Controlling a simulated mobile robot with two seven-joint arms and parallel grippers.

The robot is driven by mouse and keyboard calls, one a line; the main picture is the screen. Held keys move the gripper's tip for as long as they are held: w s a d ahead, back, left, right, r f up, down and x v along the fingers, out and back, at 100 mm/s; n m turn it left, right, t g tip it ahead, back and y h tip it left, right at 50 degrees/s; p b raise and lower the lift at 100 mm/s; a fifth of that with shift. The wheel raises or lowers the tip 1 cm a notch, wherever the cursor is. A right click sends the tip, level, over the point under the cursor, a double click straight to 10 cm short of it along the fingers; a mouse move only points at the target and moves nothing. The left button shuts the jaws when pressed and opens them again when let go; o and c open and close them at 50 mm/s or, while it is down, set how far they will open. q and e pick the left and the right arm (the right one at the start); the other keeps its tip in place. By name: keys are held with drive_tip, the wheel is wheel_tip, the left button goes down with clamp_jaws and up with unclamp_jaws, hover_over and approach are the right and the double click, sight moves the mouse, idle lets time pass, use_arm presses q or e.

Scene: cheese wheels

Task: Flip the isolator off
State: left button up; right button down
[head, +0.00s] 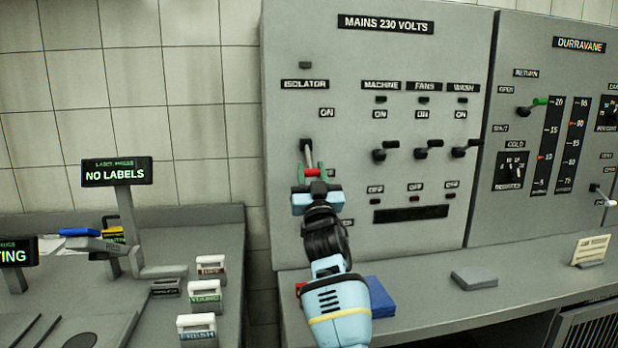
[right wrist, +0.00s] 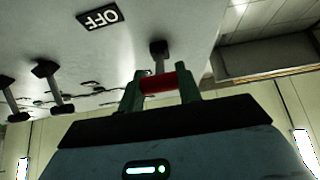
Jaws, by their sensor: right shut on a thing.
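The isolator switch (head: 306,146) is on the left of the grey "MAINS 230 VOLTS" panel, under its "ISOLATOR" label (head: 305,84) and an "ON" label (head: 327,113). My right gripper (head: 312,178) is shut on that red grip. In the right wrist view, the red grip (right wrist: 158,83) lies between my two green fingers, below the dark pivot (right wrist: 158,48). An "OFF" label (right wrist: 101,17) shows upside down there. My gripper hides part of the panel below the switch. My left gripper is not in view.
Machine (head: 380,154), fans (head: 421,153) and wash (head: 459,152) levers stick out to the right of the isolator. A blue block (head: 378,297) and a grey block (head: 474,279) lie on the ledge below. The Durravane panel (head: 550,140) stands at right.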

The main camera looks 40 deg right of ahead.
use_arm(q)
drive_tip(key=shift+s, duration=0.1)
use_arm(e)
drive_tip(key=shift+f, duration=0.1)
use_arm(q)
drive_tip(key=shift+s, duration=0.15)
use_arm(e)
drive_tip(key=c, duration=1)
unclamp_jaws()
drive_tip(key=shift+o, duration=0.2)
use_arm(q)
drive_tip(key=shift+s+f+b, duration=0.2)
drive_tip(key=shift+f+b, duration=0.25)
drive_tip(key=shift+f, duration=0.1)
use_arm(e)
drive_tip(key=v, duration=0.7)
drive_tip(key=shift+s+a+f, duration=0.2)
drive_tip(key=shift+s, duration=0.05)
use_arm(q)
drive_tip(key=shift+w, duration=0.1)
